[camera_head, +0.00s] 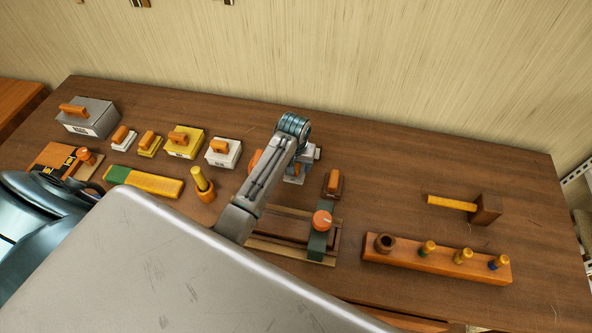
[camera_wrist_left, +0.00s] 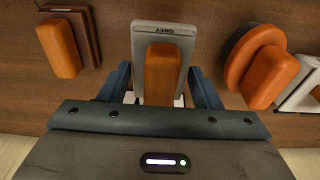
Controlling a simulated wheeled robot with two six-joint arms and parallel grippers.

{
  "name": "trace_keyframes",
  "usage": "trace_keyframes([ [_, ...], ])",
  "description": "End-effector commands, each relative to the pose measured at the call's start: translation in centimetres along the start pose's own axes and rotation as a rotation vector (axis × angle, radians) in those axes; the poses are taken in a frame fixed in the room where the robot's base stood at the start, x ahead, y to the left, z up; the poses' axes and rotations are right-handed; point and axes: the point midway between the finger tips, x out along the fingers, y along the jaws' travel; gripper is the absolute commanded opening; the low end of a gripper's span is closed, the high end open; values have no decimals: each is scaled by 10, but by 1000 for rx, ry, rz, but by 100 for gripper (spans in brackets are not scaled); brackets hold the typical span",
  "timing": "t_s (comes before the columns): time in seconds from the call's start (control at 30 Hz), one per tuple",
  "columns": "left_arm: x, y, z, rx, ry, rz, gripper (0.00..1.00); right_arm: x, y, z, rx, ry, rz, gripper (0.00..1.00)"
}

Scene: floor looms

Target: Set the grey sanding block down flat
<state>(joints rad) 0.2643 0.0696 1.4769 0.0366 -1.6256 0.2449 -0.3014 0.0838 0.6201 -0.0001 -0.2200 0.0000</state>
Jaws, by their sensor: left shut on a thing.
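The grey sanding block (camera_wrist_left: 170,33), labelled GREY with an orange handle, sits between the two blue fingers of my left gripper (camera_wrist_left: 160,82) in the left wrist view. The fingers are shut on it. In the head view my left gripper (camera_head: 302,155) is over the back middle of the bench, and part of the grey block (camera_head: 293,179) shows under it. Much of the block is hidden there by my arm. It looks close to the bench top, but I cannot tell whether it touches. My right gripper does not show.
A brown block with an orange handle (camera_head: 333,184) stands close on the right, and a round orange-handled piece (camera_wrist_left: 240,55) close on the other side. A white block (camera_head: 222,153) is farther left. A peg rack (camera_head: 400,253) and mallet (camera_head: 485,210) lie right. Bare bench (camera_head: 400,165) shows behind.

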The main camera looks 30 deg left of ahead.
Motion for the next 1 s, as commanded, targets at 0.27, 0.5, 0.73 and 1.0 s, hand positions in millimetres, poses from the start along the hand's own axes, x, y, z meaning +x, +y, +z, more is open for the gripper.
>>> trace_keyframes([
  [0.27,32,0,4,1,-2,0,36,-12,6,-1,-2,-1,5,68],
  [0.5,48,0,5,1,2,1,36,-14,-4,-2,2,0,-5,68],
  [0.73,50,0,6,2,1,1,36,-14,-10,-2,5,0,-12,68],
  [1.0,50,0,6,2,1,1,79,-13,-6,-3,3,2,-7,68],
])
